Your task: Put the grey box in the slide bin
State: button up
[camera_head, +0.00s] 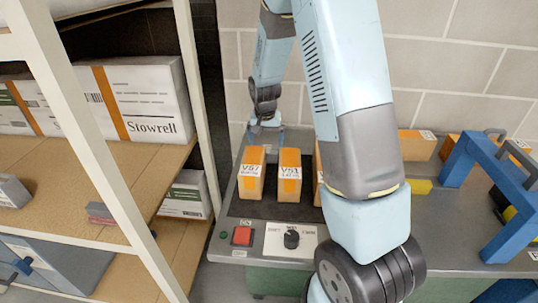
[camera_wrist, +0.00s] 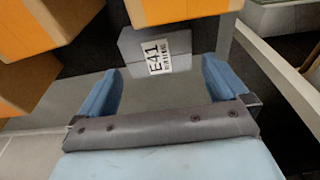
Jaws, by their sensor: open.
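I cannot tell whether the fingers reach past the box's near edge. In the head view my gripper (camera_head: 266,131) is at the back left of the grey bench, behind the orange boxes; the grey box is not clearly visible there. I cannot make out a slide bin in either view.
Orange boxes (camera_head: 251,174) stand on the dark bench mat, close to my gripper. A red button (camera_head: 242,236) and a dial (camera_head: 291,238) are at the bench front. A blue frame (camera_head: 478,160) stands right. Shelving (camera_head: 124,190) with cartons (camera_head: 150,95) is left.

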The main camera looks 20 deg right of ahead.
aim_at(272, 150)
jog(key=f, duration=0.4)
jog(key=shift+s, duration=0.25)
jog(key=shift+w+d+f, duration=0.1)
jog(key=shift+w+f, duration=0.05)
jog(key=shift+f, duration=0.5)
jog(key=c, duration=0.8)
jog(key=shift+r, duration=0.1)
